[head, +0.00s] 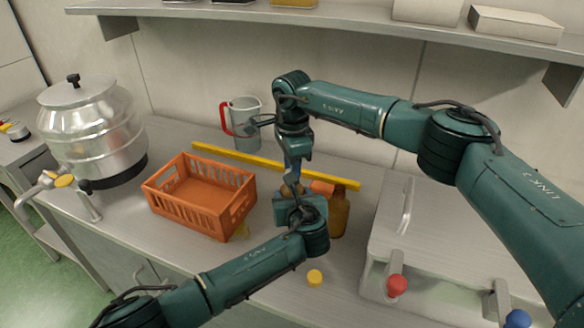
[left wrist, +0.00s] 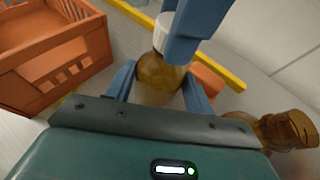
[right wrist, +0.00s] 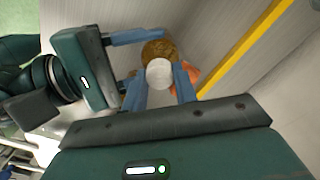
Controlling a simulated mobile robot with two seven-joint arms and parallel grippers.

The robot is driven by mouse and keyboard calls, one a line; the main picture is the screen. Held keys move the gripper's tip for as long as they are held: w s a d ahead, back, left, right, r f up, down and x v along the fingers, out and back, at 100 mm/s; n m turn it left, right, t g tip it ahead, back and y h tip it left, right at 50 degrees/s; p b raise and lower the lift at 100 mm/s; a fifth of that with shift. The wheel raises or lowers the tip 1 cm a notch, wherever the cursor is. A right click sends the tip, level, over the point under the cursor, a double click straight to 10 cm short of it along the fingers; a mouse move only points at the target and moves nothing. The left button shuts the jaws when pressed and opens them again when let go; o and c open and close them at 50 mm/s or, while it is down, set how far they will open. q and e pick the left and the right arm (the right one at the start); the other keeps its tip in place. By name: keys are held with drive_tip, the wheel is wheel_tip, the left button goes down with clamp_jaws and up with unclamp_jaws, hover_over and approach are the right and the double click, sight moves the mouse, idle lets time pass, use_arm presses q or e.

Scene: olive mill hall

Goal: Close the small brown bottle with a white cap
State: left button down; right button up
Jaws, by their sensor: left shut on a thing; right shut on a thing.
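The small brown bottle (left wrist: 158,78) stands between the fingers of my left gripper (left wrist: 160,88), which is shut on its body. The white cap (left wrist: 160,32) is at the top of the bottle, in line with its neck; I cannot tell how far down it sits. My right gripper (right wrist: 160,82) is shut on the white cap (right wrist: 159,73) from above, with the brown bottle (right wrist: 160,48) showing behind it. In the head view, my left gripper (head: 295,194) and right gripper (head: 292,172) meet at the bottle, which they mostly hide.
An orange crate (head: 200,213) is left of the grippers. A larger brown bottle (head: 339,213) and an orange object (head: 322,187) stand close on the right. A yellow bar (head: 230,157) lies behind, a yellow cap (head: 314,278) in front. A jug (head: 247,125) stands at the back.

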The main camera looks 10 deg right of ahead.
drive_tip(key=m, duration=0.3)
drive_tip(key=shift+m, duration=0.3)
drive_tip(key=m, duration=1)
drive_tip(key=shift+f+m, duration=0.1)
drive_tip(key=shift+m, duration=0.3)
drive_tip(key=o, duration=1.2)
drive_tip(key=shift+c, duration=0.2)
wheel_tip(320, 180, up, 12)
